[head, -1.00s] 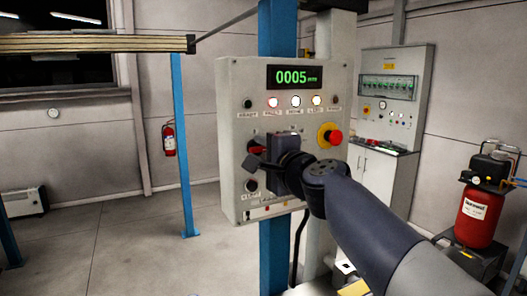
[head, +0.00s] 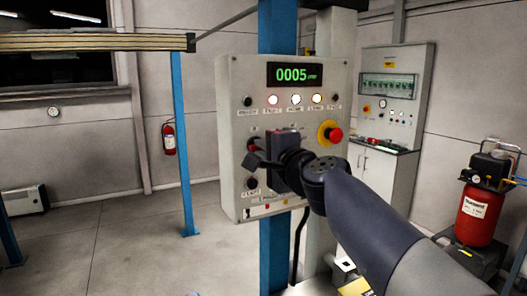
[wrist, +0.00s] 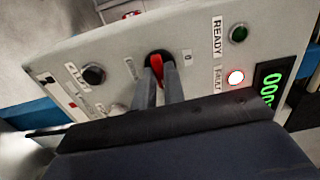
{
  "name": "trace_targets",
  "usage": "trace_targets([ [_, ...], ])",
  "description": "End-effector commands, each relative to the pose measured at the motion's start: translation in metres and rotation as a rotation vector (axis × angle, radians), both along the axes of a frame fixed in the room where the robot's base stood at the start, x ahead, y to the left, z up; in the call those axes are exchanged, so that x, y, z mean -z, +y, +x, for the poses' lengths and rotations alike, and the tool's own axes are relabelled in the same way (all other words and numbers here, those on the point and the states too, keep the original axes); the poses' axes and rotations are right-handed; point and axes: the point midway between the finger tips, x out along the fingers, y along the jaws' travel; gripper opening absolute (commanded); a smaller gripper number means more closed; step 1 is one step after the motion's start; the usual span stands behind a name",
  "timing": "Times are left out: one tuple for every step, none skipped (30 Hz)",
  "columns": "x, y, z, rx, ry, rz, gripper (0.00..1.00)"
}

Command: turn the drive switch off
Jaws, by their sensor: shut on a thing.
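The control panel (head: 230,110) stands ahead in the head view, with a green 0005 display (head: 294,74). The drive switch shows in the wrist view as a black round base with a red handle (wrist: 157,65). The handle lies roughly up and down in that picture; a "0" mark sits to the right of the base. My gripper (wrist: 161,84) is shut on the red handle, one grey finger on each side. In the head view my gripper (head: 252,154) is at the panel's left side and hides most of the switch.
A red emergency stop button (head: 334,135) on a yellow ring sits right of my gripper. Several indicator lamps, some lit (head: 295,99), run above it. A black knob (wrist: 93,75) is near the switch. A red compressor (head: 478,215) stands at the right. Open floor lies left.

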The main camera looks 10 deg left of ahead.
Motion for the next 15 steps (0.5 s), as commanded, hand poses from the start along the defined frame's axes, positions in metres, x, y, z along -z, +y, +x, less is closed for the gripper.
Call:
trace_targets([
  [0.0017, 0.0001, 0.0001, 0.000, -0.011, -0.015, 0.00],
  [0.0019, 0.0001, 0.0001, 0.000, -0.019, -0.026, 0.00],
  [0.0023, 0.0001, 0.0001, 0.000, -0.031, -0.042, 0.00],
  [0.0026, 0.0002, 0.0000, 0.000, -0.042, -0.055, 0.00],
  [0.0030, 0.0001, 0.0000, 0.000, -0.053, -0.070, 0.00],
  [0.0033, 0.0001, 0.0001, 0.000, -0.069, -0.092, 0.00],
  [0.0034, 0.0001, 0.0001, 0.000, -0.084, -0.110, 0.00],
  [0.0034, 0.0001, 0.0001, 0.000, -0.098, -0.128, 0.00],
  [0.0038, 0.0000, 0.0002, 0.001, -0.118, -0.155, 0.00],
  [0.0042, 0.0000, 0.0002, 0.001, -0.135, -0.177, 0.00],
  [0.0043, -0.0001, 0.0002, 0.000, -0.151, -0.198, 0.00],
  [0.0043, 0.0000, 0.0001, 0.000, -0.173, -0.228, 0.00],
  [0.0047, 0.0000, 0.0001, 0.000, -0.191, -0.251, 0.00],
  [0.0050, 0.0001, 0.0002, 0.000, -0.207, -0.274, 0.00],
  [0.0048, 0.0000, 0.0003, 0.000, -0.231, -0.304, 0.00],
])
